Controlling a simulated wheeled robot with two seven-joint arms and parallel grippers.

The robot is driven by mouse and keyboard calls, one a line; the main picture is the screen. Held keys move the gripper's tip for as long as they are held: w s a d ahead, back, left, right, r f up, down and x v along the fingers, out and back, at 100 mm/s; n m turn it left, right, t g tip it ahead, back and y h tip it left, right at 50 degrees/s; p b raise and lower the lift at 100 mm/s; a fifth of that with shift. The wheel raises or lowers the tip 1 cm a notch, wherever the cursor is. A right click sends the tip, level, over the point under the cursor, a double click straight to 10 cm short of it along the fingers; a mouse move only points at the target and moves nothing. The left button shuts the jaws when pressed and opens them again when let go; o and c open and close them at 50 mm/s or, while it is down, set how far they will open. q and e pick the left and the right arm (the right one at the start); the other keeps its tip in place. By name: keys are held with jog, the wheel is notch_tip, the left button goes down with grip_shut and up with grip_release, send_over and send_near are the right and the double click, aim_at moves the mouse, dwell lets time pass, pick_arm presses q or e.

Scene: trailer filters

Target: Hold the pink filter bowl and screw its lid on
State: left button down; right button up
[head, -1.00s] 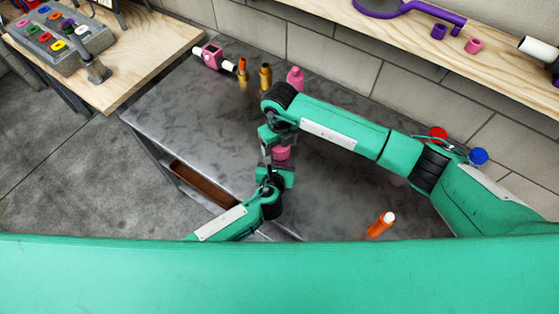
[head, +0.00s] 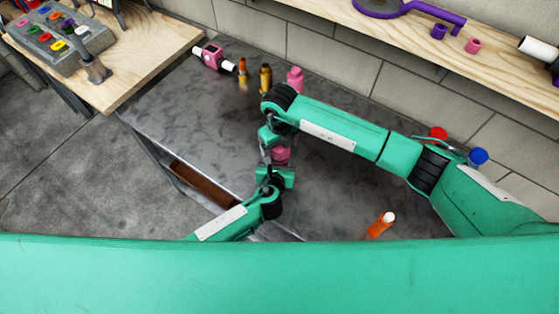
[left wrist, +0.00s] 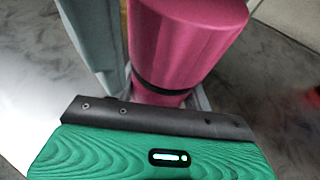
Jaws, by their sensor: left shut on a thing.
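The pink filter bowl (head: 281,155) is in the middle of the head view, partly hidden by my grippers. In the left wrist view a large pink cylinder (left wrist: 185,40) fills the top middle, with a dark band around its lower part. I cannot tell where lid and bowl meet. My left gripper (head: 272,172) is shut on the pink bowl; grey finger parts show beside it in the left wrist view. My right gripper (head: 267,146) points down close to the bowl from above. Its fingertips are too small and covered to tell whether they are open.
A pink housing with white ends (head: 211,57), two brass-coloured pieces (head: 265,77) and a pink bottle-shaped part (head: 295,79) stand along the back of the dark bench. An orange cylinder with a white top (head: 379,226) is at the front right. The bench's left part is clear.

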jog(key=shift+r, duration=0.1)
notch_tip(320, 180, up, 12)
dwell(0.5)
pick_arm(q)
jog(key=c, duration=0.5)
grip_release()
jog(key=b+v, duration=0.2)
jog(key=v, duration=1.1)
jog(key=shift+s+a+r, duration=0.1)
jog(key=shift+s+a, duration=0.05)
jog(key=shift+s, duration=0.25)
pick_arm(e)
notch_tip(320, 180, down, 3)
jog(key=shift+r, duration=0.2)
